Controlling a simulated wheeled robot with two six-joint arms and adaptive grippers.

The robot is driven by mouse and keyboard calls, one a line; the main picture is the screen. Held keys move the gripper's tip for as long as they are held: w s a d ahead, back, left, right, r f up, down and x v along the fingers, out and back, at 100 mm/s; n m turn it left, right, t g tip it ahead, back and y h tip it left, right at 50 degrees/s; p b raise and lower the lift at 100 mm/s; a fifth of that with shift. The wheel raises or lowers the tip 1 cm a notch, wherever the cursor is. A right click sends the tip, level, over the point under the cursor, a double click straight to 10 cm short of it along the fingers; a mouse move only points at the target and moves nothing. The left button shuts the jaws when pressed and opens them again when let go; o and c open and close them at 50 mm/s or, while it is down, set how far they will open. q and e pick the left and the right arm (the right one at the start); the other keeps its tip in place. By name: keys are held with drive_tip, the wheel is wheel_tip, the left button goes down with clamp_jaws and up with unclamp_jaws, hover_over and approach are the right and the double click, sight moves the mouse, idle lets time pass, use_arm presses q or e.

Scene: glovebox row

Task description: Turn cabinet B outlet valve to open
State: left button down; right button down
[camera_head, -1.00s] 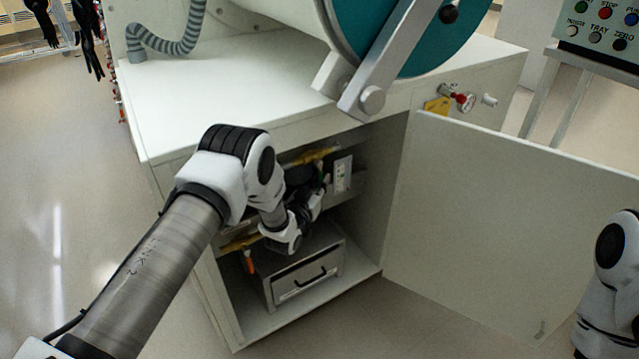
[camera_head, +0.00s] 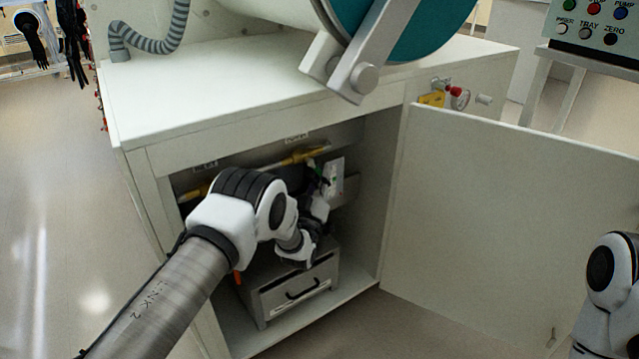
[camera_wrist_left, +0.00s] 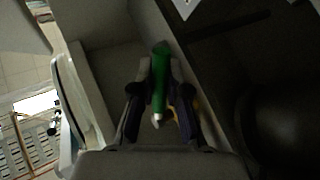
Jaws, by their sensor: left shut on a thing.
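A green valve handle (camera_wrist_left: 160,82) lies between the two dark fingers of my left gripper (camera_wrist_left: 160,108) in the left wrist view. The gripper is shut on it. In the head view my left arm reaches into the open cabinet (camera_head: 148,205), and the left gripper (camera_head: 318,182) is near a yellow pipe (camera_head: 303,156). Only a little green shows there, and the wrist hides most of the valve. I cannot read the handle's exact angle or the small labels above the pipes. My right arm shows at the right edge, with its gripper out of view.
The cabinet door (camera_head: 510,215) stands open to the right. A drawer box (camera_head: 290,290) with a black handle sits on the cabinet floor below the gripper. A white plate (camera_head: 334,178) stands close beside the gripper.

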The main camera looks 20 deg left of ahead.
idle(0.4)
use_arm(q)
drive_tip(key=c, duration=1.2)
unclamp_jaws()
drive_tip(key=shift+o, duration=0.2)
